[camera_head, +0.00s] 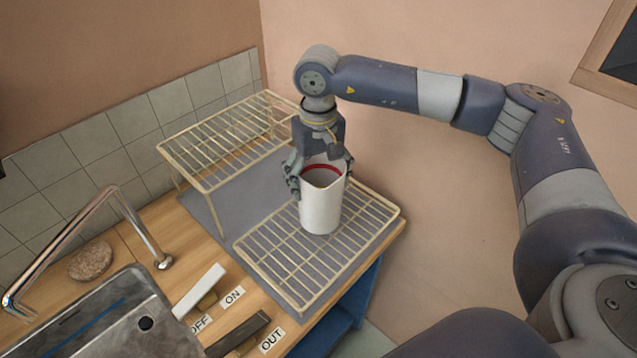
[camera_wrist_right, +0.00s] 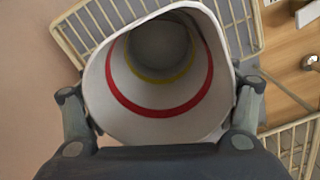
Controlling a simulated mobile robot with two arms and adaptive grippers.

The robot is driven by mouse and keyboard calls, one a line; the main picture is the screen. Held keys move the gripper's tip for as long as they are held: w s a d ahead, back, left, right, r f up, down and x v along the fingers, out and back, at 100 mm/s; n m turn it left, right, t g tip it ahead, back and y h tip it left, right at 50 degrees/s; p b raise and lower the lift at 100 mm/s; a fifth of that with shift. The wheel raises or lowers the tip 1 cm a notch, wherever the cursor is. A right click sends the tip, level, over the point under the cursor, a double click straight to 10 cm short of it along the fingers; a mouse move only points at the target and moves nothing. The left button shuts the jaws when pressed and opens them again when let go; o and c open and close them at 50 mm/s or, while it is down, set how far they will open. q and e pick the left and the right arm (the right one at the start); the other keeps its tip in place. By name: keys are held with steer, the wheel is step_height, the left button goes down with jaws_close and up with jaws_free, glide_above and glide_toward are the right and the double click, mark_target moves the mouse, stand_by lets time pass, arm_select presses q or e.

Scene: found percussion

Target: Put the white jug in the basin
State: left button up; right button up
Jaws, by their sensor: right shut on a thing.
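The white jug (camera_head: 321,207) is upright at the lower wire rack in the head view, with a red band inside its mouth. In the right wrist view I look down into the jug (camera_wrist_right: 112,77), where a red ring and a yellow ring show. My right gripper (camera_head: 320,178) comes from above and is shut on the jug near its rim, one finger on each side. I cannot tell whether the jug's base touches the rack. The metal basin (camera_head: 122,318) is at the lower left of the head view, only partly in frame. My left gripper is not in view.
A two-level cream wire rack (camera_head: 276,262) stands on a grey mat (camera_head: 212,218). A curved metal tap (camera_head: 110,198) arches by the basin. A brown stone (camera_head: 90,260), a white lever (camera_head: 198,290) and a dark lever (camera_head: 238,334) are near it. A tiled wall runs behind.

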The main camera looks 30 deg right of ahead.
step_height(320, 180, down, 2)
steer(key=shift+s+f+p, duration=0.1)
steer(key=shift+p, duration=0.5)
steer(key=shift+f, duration=0.4)
steer(key=shift+f, duration=0.15)
steer(key=o, duration=1.2)
steer(key=shift+c, duration=0.2)
